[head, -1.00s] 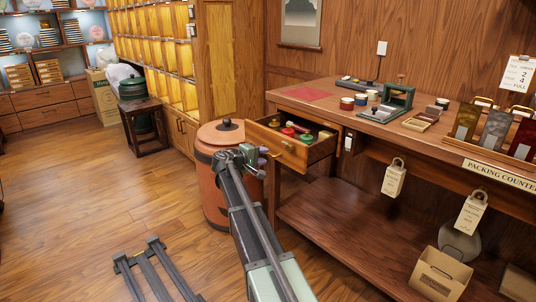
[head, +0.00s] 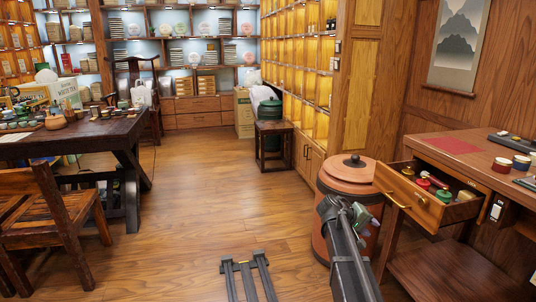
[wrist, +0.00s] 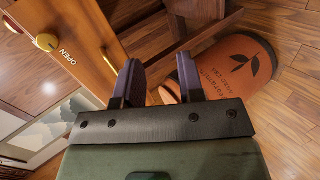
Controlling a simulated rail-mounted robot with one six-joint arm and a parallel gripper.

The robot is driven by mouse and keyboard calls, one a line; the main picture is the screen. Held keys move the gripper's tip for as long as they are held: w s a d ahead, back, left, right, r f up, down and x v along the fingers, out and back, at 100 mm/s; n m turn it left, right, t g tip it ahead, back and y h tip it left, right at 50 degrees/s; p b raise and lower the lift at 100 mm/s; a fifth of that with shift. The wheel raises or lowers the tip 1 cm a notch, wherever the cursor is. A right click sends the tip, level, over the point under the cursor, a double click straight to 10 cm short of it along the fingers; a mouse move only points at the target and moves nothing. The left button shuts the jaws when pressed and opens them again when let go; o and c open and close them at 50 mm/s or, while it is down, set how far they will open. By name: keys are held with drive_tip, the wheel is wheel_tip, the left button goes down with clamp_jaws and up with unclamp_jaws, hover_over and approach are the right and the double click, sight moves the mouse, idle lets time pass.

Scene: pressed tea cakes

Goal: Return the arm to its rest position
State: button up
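My arm reaches up from the lower right in the head view. My gripper (head: 350,212) is in front of the terracotta bin (head: 329,228) and left of the pulled-out wooden drawer (head: 409,206). In the wrist view the two dark fingers of my gripper (wrist: 157,76) stand apart with nothing visible between them, so it is open and empty. An orange rounded thing with a leaf print (wrist: 240,70) shows beyond and to the right of the fingers.
The open drawer holds several small lidded items, red and green among them. The wooden counter (head: 465,165) stands at the right. A dark table (head: 75,142) with tea things and a wooden chair (head: 50,215) are at the left. The floor (head: 190,200) between is clear.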

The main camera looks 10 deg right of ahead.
drive_tip(key=s+a+f+y, duration=0.4)
drive_tip(key=s+a+y, duration=0.2)
drive_tip(key=s+a, duration=0.65)
drive_tip(key=s+a+f+y, duration=0.4)
drive_tip(key=s+a+y, duration=0.2)
drive_tip(key=s+a, duration=0.6)
wheel_tip(320, 180, up, 31)
drive_tip(key=d+p, duration=0.1)
drive_tip(key=p, duration=2.9)
drive_tip(key=shift+w+g+p, duration=0.35)
drive_tip(key=shift+g+p, duration=0.05)
